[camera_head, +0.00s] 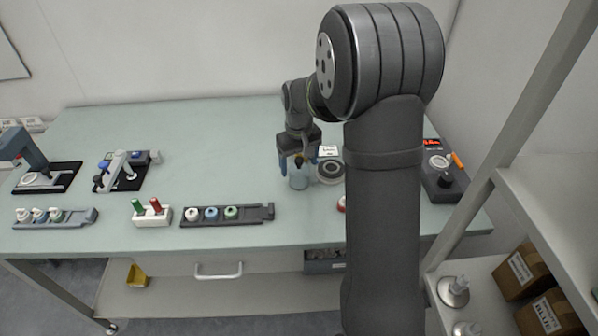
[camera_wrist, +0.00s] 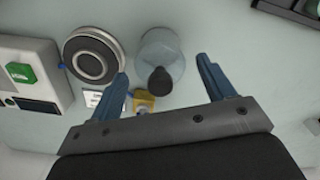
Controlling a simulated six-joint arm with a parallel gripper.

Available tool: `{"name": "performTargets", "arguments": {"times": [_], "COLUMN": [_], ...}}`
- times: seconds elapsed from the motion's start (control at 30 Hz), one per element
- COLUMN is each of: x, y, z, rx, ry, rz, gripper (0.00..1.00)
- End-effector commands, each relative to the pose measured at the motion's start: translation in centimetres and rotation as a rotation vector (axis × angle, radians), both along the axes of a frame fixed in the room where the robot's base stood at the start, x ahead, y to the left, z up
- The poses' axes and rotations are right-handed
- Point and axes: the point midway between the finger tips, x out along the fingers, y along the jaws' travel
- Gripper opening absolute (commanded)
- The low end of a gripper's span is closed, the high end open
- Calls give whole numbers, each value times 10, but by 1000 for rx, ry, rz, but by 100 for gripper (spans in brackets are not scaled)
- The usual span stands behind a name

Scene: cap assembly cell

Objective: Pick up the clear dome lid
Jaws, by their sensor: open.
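The clear dome lid (camera_head: 299,182) stands on the green table below my gripper (camera_head: 299,168). It is see-through and has a dark round knob on top. In the wrist view the dome (camera_wrist: 166,45) is just beyond the fingertips, and its black knob (camera_wrist: 160,81) shows in the gap between them. My gripper (camera_wrist: 163,68) is open, with its two blue fingers apart and nothing held between them. The fingers appear to be above the lid. I cannot tell the exact height left between them and the knob.
A dark round base with a pale ring (camera_head: 330,171) sits close to the right of the lid. A dark rack with several caps (camera_head: 228,215) and a white block with green and red pegs (camera_head: 151,214) lie to the left. A control box (camera_head: 444,180) is at the right.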

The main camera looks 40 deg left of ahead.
Motion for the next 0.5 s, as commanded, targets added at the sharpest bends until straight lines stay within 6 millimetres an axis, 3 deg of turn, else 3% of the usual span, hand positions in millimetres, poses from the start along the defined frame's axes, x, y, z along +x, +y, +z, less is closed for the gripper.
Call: {"name": "performTargets", "arguments": {"times": [0.33,0.5], "x": [0,0], "y": [0,0], "z": [-8,-8], "rx": [1,1], "ry": [0,0], "rz": [0,0], "gripper": [73,40]}}
